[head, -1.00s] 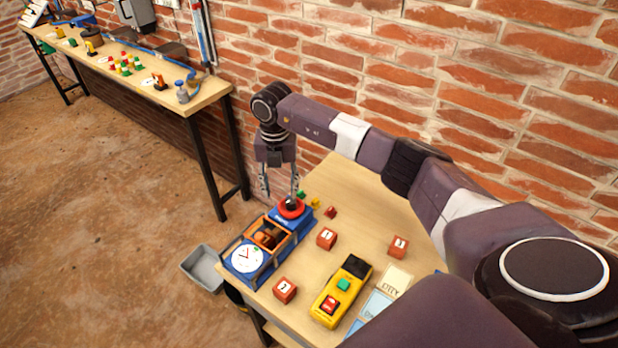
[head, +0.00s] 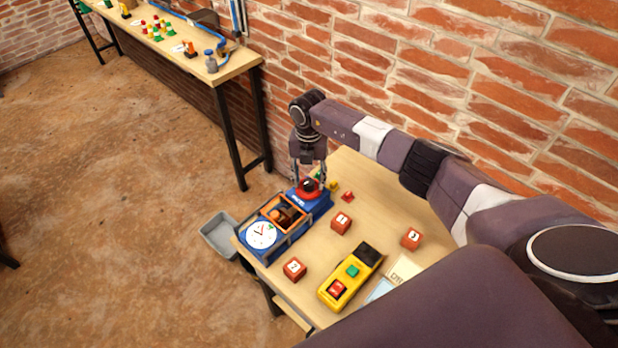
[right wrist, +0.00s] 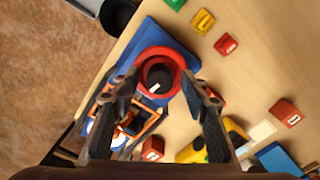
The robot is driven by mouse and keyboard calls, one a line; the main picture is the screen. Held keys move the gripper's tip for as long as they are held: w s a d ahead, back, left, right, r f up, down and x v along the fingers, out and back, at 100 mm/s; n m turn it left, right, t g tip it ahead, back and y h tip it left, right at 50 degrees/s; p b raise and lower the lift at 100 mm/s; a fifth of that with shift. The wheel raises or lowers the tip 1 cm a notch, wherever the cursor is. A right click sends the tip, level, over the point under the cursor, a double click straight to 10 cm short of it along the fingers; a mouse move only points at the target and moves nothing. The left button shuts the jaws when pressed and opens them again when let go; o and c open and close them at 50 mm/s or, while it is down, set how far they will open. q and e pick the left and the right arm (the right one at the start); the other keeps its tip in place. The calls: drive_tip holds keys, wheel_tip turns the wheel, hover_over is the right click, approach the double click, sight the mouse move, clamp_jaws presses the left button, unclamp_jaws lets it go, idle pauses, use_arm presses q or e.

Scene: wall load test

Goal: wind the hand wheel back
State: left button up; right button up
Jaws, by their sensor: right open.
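The hand wheel (head: 309,189) is a red ring with a black hub, on the blue end of a device at the table's far left corner. In the right wrist view the wheel (right wrist: 143,64) lies between the fingers, its black hub showing a white mark. The device has an orange-framed middle (head: 283,216) and a white round dial (head: 262,234) with a red pointer and a green mark. My right gripper (head: 308,183) points down over the wheel, open, with a finger on either side; whether they touch the rim I cannot tell. My left gripper is not in view.
A yellow control box (head: 350,277) with red and green buttons and several numbered red blocks (head: 341,223) stand on the table. Small yellow and red pieces lie beside the wheel. A grey bin (head: 219,236) is left of the table. A brick wall (head: 480,90) rises behind.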

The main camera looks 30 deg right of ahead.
drive_tip(key=shift+a, duration=0.1)
drive_tip(key=shift+c, duration=1.4)
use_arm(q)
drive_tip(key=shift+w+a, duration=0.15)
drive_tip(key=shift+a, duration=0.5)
use_arm(e)
clamp_jaws()
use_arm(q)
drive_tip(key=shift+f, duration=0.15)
